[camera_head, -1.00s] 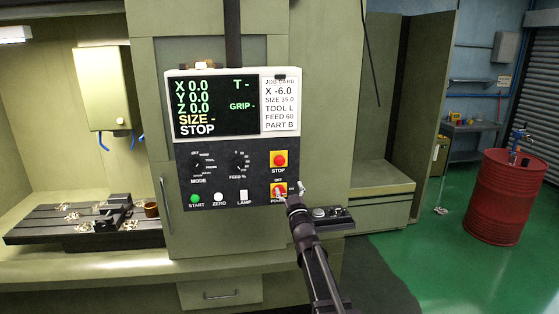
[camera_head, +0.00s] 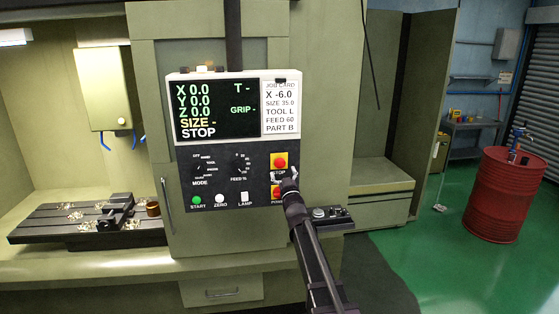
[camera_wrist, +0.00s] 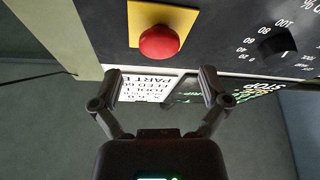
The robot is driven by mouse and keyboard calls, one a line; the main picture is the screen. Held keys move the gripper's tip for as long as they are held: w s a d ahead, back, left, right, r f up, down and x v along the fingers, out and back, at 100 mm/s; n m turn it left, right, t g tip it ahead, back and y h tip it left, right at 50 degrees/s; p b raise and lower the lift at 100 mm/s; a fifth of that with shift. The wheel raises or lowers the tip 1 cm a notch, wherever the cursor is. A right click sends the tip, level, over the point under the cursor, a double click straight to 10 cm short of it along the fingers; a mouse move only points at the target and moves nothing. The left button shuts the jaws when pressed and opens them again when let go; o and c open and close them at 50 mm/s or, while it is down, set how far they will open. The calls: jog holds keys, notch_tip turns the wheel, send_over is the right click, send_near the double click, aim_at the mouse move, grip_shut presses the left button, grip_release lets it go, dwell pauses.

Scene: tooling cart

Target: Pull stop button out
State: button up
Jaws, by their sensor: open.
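The stop button is a round red knob (camera_head: 280,161) on a yellow square plate, on the right of the machine's dark control panel (camera_head: 231,176). In the wrist view the red knob (camera_wrist: 159,43) is above my gripper's fingertips, a little left of the middle between them. My gripper (camera_head: 284,176) is open in front of the panel, just below the knob, and covers part of the STOP label.
A screen (camera_head: 215,115) reading STOP and a job card (camera_head: 281,106) are above. The feed dial (camera_head: 240,164) is to the left. A small ledge (camera_head: 333,219) juts out at lower right.

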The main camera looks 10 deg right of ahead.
aim_at(280, 164)
jog(key=shift+p+x, duration=0.75)
jog(key=shift+x, duration=1.8)
jog(key=shift+c, duration=0.2)
